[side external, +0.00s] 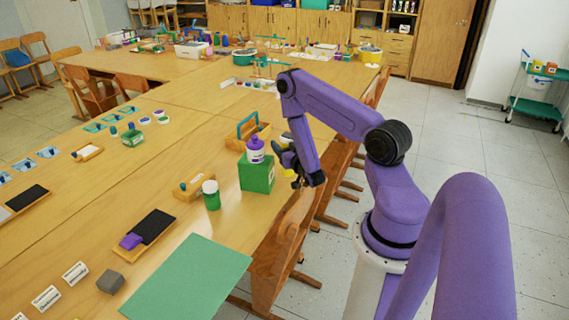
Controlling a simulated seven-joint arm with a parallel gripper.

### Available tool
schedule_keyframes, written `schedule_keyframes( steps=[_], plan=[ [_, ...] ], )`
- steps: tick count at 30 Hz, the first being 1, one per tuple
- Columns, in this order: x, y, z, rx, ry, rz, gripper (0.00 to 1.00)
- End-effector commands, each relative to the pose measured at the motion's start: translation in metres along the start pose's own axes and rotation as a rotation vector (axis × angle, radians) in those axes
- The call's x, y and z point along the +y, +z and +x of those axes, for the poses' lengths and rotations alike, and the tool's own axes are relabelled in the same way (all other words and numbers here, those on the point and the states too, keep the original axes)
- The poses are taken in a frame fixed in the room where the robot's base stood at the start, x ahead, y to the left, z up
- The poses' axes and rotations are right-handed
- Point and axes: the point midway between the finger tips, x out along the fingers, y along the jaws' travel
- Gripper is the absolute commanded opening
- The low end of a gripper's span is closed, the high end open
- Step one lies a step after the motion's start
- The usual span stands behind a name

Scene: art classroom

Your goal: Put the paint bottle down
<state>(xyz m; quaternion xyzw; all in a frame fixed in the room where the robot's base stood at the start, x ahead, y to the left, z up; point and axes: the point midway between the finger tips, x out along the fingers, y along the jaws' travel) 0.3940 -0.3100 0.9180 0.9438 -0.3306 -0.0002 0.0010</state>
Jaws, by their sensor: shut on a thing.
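A purple and white paint bottle (256,156) is upright directly over a green box (257,175) near the right edge of the long wooden table. From this angle I cannot tell whether its base touches the box top. My gripper (274,148) reaches in from the right at the bottle's side and is shut on it. The fingertips are small and partly hidden, so the exact grip is unclear. A green jar with a white lid (211,195) stands upright on the table, left of and nearer than the box.
A wooden caddy with a blue handle (247,132) stands behind the box. A wooden block tray (194,185), a tray with a black pad (155,226) and a green sheet (190,282) lie nearby. Bare tabletop shows left of the caddy. Chairs line the right edge.

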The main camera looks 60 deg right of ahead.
Motion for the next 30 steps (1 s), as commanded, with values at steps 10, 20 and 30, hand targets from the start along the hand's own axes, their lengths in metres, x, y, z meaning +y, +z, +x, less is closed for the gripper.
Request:
schedule_keyframes(
  steps=[10, 20, 30],
  plan=[
    [0.022, -0.027, 0.016, 0.006, -0.042, 0.0, 0.14],
    [0.043, -0.053, 0.02, 0.007, -0.072, 0.0, 0.14],
    [0.05, -0.06, 0.022, 0.005, -0.085, -0.001, 0.14]
  ],
)
